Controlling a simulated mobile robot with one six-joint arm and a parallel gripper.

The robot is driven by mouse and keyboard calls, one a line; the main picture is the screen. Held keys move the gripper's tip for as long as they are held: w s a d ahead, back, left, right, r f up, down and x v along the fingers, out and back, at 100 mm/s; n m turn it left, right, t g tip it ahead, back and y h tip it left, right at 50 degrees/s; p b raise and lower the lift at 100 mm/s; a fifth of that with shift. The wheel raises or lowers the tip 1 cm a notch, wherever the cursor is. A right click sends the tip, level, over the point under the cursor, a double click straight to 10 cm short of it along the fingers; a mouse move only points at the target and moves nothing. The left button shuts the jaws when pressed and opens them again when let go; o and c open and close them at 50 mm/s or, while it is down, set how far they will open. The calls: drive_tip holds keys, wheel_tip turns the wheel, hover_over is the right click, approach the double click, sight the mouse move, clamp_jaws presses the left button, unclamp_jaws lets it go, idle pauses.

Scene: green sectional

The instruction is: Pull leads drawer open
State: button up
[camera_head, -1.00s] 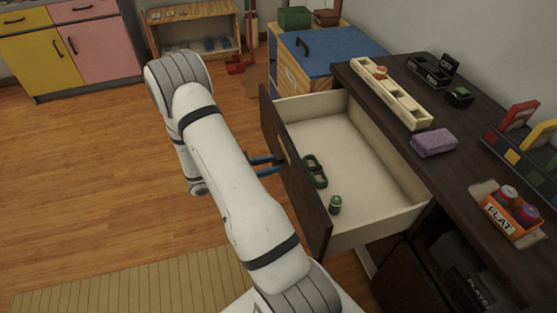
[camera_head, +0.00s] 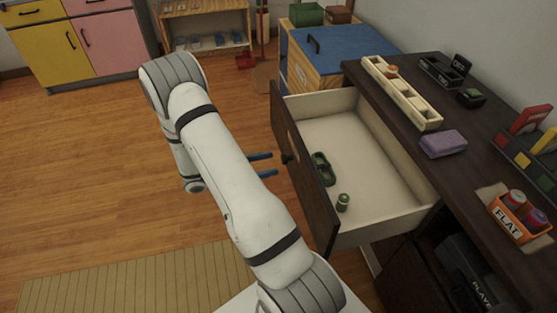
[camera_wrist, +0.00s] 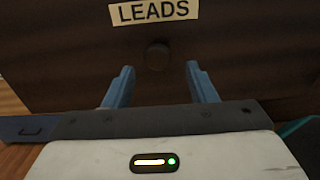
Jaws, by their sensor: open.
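The leads drawer (camera_head: 375,163) stands pulled well out of the dark desk in the head view, with its pale inside showing. Its dark front (camera_head: 304,165) carries a white LEADS label (camera_wrist: 154,12) and a round dark knob (camera_wrist: 157,55) in the wrist view. The knob also shows in the head view (camera_head: 287,158). My gripper (camera_head: 270,165) is open and empty in front of the drawer front. In the wrist view its two blue fingers (camera_wrist: 158,80) stand either side of the knob, apart from it.
Inside the drawer lie a dark green looped object (camera_head: 323,169) and a small green cylinder (camera_head: 343,202). The desk top (camera_head: 440,97) holds a cream tray (camera_head: 402,92), a purple block (camera_head: 443,144) and an orange FLAT box (camera_head: 519,218). Wooden floor (camera_head: 80,170) is clear at left.

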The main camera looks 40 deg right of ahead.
drive_tip(key=v, duration=0.3)
drive_tip(key=shift+w+a, duration=0.1)
drive_tip(key=shift+a, duration=0.25)
drive_tip(key=s+a+r+m+t+y+p, duration=0.3)
drive_tip(key=r+p, duration=0.4)
drive_tip(key=r, duration=0.6)
drive_tip(key=s+a+r+m+t+y+p, duration=0.3)
drive_tip(key=s+a+r+m+y+p, duration=0.3)
drive_tip(key=r, duration=0.8)
drive_tip(key=s+a+r+m+t+y+p, duration=0.3)
drive_tip(key=a+r+y+p, duration=0.3)
drive_tip(key=r, duration=0.8)
drive_tip(key=shift+s+a+r+m+t+y+p, duration=0.2)
drive_tip(key=shift+s+m+t+y+p, duration=0.1)
drive_tip(key=shift+s+m+y+p, duration=0.6)
drive_tip(key=shift+w, duration=0.25)
